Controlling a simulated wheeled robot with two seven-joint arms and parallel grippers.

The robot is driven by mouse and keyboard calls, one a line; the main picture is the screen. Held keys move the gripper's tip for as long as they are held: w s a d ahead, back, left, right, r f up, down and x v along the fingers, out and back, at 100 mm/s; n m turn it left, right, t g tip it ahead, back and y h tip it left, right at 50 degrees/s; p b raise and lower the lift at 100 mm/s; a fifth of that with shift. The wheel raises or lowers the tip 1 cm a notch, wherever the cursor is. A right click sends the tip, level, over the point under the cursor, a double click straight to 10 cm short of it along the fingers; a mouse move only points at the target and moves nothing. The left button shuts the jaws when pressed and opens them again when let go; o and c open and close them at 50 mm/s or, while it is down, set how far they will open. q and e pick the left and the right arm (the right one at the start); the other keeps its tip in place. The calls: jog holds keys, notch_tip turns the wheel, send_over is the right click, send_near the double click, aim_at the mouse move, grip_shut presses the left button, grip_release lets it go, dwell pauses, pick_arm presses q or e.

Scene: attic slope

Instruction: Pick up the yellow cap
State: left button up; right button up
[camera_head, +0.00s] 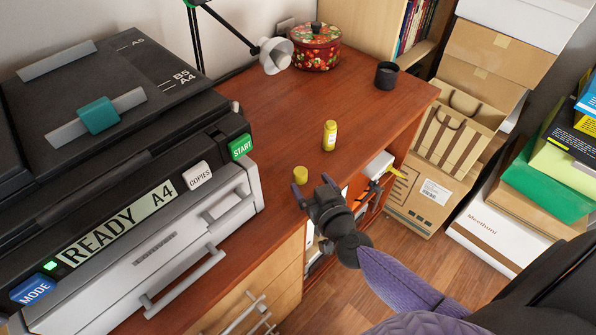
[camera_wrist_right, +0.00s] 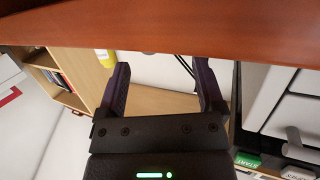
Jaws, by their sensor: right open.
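The yellow cap (camera_head: 300,174) is a small, short cylinder on the red-brown desk top, near its front edge and right of the printer. My right gripper (camera_head: 313,189) is just in front of the cap in the head view, at the desk's front edge, and is open. Its two fingers (camera_wrist_right: 162,75) stand apart in the right wrist view with nothing between them. I cannot make out the cap in that view. A yellow bottle (camera_head: 330,135) stands upright behind and right of the cap; a yellow piece, probably this bottle, shows beside the left finger (camera_wrist_right: 105,57). My left gripper is not in view.
The large printer (camera_head: 150,240) fills the left side. A dark cup (camera_head: 386,75), a red flowered pot (camera_head: 317,48) and a lamp (camera_head: 275,55) stand farther back on the desk (camera_head: 285,120). Boxes (camera_head: 440,180) stack at the right. The desk around the cap is clear.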

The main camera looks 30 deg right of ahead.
aim_at(303, 177)
jog(key=w+b, duration=0.1)
jog(key=w, duration=0.1)
jog(key=w+f+b, duration=0.1)
jog(key=w, duration=0.1)
jog(key=shift+w+a+f, duration=0.1)
jog(key=shift+w+f, duration=0.05)
jog(key=shift+w, duration=0.5)
grip_shut()
